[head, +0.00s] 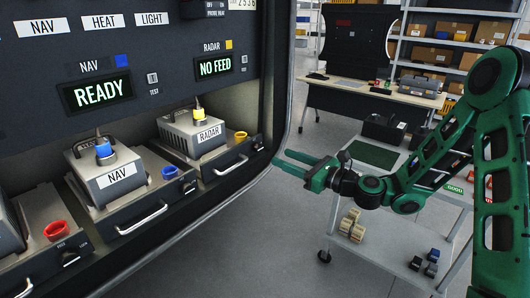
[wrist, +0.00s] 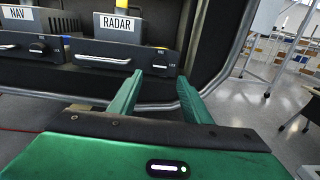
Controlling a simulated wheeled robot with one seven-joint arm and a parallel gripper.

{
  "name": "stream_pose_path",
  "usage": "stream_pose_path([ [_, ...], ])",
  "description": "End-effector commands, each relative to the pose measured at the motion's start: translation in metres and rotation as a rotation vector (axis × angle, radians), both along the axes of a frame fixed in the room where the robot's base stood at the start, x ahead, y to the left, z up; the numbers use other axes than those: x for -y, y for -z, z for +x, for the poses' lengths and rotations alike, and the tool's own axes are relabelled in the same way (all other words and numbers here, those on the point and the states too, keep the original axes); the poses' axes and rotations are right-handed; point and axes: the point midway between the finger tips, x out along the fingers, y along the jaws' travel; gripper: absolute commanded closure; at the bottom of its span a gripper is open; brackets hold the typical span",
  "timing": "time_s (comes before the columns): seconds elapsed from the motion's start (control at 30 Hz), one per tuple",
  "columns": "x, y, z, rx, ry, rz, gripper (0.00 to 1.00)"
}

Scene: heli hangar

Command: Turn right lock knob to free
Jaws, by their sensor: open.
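The right lock knob (head: 257,144) is a small dark knob at the right end of the front panel of the RADAR tray (head: 208,174). In the wrist view the knob (wrist: 162,50) shows just above the gap between my fingertips. My gripper (head: 281,158) is open and empty, with green fingers directed at the panel. It is just right of and slightly below the knob in the head view, apart from it. The fingers also show in the wrist view (wrist: 160,76).
The NAV tray (head: 135,216) with its own knob (head: 190,187) sits left of the RADAR tray. The rack's frame edge (head: 287,108) runs close to my gripper. A grey cart (head: 385,255) stands below my arm, and a desk (head: 345,98) stands behind.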

Motion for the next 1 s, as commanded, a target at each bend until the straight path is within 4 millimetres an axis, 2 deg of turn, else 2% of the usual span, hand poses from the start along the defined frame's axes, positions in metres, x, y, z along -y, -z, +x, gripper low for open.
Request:
stream_pose_path([
  [0.2, -0.033, -0.001, 0.023, 0.005, -0.004, -0.002, 0.56],
  [0.43, -0.059, 0.000, 0.044, 0.003, -0.004, -0.004, 0.56],
  [0.63, -0.070, 0.000, 0.053, 0.003, -0.001, -0.004, 0.56],
  [0.93, -0.071, 0.000, 0.055, 0.003, -0.001, -0.003, 0.56],
  [0.97, -0.071, 0.000, 0.055, 0.003, -0.001, -0.003, 0.61],
  [1.0, -0.071, 0.000, 0.055, 0.003, -0.001, -0.003, 0.70],
])
